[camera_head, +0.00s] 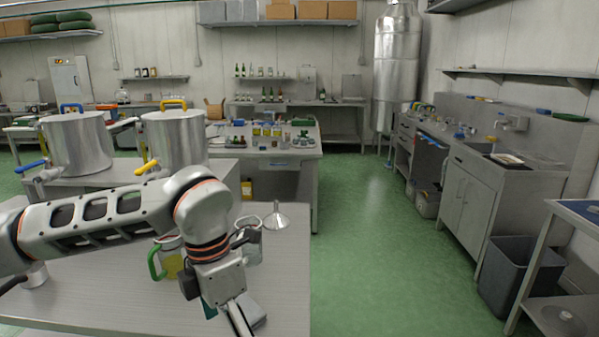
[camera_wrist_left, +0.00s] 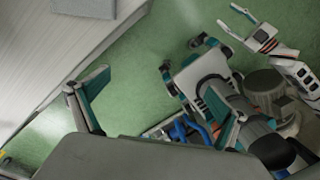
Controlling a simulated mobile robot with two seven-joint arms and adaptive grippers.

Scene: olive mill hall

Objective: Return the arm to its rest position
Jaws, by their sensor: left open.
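My left arm reaches across the near table in the head view, and its gripper (camera_head: 241,320) points down near the table's front right part. Its tips are cut off by the lower edge there. In the left wrist view the two fingers of my left gripper (camera_wrist_left: 155,95) stand wide apart with nothing between them. Green floor and my own base lie beyond them. My right gripper (camera_wrist_left: 232,18) shows at the top right of the left wrist view, with its fingers apart and empty. My right arm is not in the head view.
The near table (camera_head: 290,280) holds a green-handled jug (camera_head: 172,262) with yellow contents, a clear glass vessel (camera_head: 251,250) and a metal funnel (camera_head: 277,218), all close to my left wrist. Two steel vats (camera_head: 176,138) stand behind. Green floor (camera_head: 375,240) is clear to the right.

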